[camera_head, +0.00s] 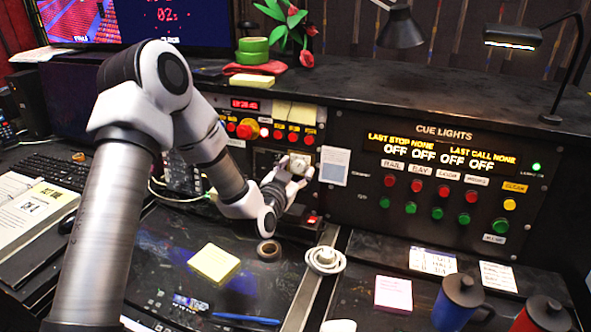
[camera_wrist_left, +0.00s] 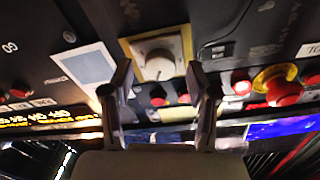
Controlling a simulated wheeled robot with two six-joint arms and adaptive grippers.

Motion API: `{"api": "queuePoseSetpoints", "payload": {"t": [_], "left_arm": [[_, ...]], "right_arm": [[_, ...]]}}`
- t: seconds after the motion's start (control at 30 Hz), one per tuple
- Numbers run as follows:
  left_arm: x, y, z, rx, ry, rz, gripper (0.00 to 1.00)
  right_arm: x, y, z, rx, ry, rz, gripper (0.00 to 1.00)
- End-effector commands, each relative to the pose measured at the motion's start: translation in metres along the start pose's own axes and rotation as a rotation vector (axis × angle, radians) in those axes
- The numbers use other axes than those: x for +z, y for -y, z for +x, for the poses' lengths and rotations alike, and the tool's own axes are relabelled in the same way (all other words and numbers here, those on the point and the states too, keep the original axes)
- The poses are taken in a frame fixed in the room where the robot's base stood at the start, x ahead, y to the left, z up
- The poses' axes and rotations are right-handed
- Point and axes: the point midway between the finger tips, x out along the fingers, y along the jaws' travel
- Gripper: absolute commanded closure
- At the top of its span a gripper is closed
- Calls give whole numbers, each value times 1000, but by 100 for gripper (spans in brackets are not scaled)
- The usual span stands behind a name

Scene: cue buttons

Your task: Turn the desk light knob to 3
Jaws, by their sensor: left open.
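The desk light knob appears to be the pale round knob (camera_head: 300,162) on the upright black panel, left of a white notice. In the left wrist view the knob (camera_wrist_left: 158,65) sits on a white square plate with a brass-coloured edge. Its number marks are too blurred to read. My left gripper (camera_head: 291,172) is at the panel just in front of the knob and partly covers it. In the left wrist view the gripper (camera_wrist_left: 160,80) is open, with one finger on each side below the knob; contact cannot be told. My right gripper is not in view.
Red buttons (camera_head: 294,134) lie above the knob. The cue lights panel (camera_head: 440,180) is to the right, with several coloured buttons. A lit desk lamp (camera_head: 513,38) stands at the back right.

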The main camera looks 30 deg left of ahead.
Motion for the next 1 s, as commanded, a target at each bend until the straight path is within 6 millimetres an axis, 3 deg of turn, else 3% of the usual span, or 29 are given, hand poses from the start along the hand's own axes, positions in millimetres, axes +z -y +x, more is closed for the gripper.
{"api": "queuePoseSetpoints", "payload": {"t": [0.43, 1.0], "left_arm": [[1, 0, -69, 0, 1, -2, 41], [-1, 0, -73, 0, 0, 0, 41]], "right_arm": [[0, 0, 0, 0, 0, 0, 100], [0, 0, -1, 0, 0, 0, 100]]}}
